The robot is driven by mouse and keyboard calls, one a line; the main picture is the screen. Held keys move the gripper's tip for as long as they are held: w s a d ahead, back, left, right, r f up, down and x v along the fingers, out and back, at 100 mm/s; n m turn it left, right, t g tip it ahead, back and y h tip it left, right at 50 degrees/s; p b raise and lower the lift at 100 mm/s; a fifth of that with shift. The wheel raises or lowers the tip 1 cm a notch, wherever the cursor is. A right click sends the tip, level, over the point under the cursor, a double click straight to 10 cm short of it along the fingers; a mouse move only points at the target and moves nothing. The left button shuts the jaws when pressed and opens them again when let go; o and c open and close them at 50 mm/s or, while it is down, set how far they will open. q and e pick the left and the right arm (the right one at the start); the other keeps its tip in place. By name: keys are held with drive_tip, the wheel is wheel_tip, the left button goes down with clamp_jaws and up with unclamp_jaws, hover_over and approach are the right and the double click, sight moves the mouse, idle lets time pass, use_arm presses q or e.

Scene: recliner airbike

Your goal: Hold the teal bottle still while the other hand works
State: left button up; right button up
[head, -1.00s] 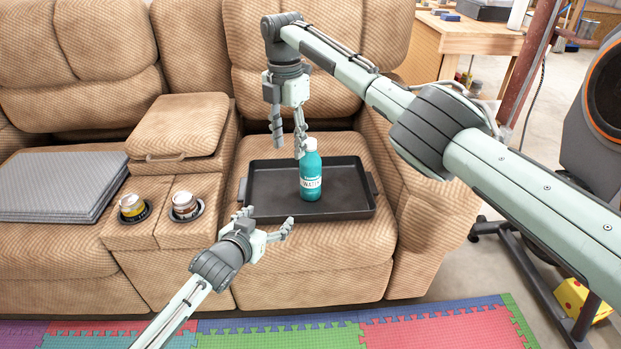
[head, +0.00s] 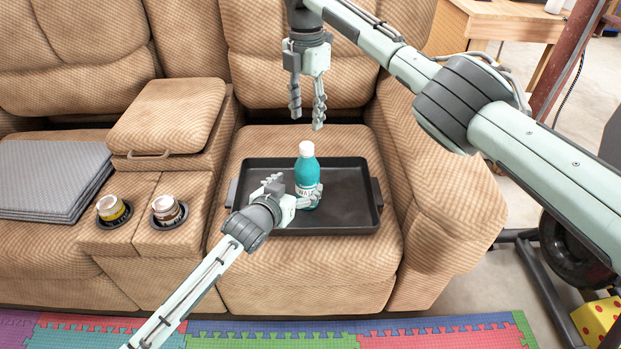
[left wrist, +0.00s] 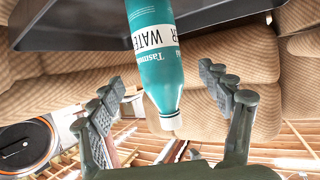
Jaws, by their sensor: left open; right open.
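The teal bottle (head: 306,170) with a white cap and a white label stands upright in the dark tray (head: 352,192) on the sofa seat. My left gripper (head: 292,190) is open low at the bottle, with one finger in front of it. In the left wrist view the bottle (left wrist: 157,65) lies between the spread fingers (left wrist: 160,85), with room visible on both sides. My right gripper (head: 307,121) is open and empty above the bottle, its fingers pointing down, clear of the cap.
Two cans (head: 111,208) (head: 166,209) sit in the console's cup holders, left of the tray. A closed padded lid (head: 168,115) is behind them. Grey folded panels (head: 48,178) lie on the left seat. The tray's right part is bare.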

use_arm(q)
drive_tip(key=x, duration=0.6)
drive_tip(key=shift+w+d+f, duration=0.1)
drive_tip(key=shift+w+d, duration=0.05)
drive_tip(key=shift+c, duration=0.4)
drive_tip(key=c, duration=1.7)
drive_tip(key=o, duration=1.8)
drive_tip(key=shift+c, duration=0.2)
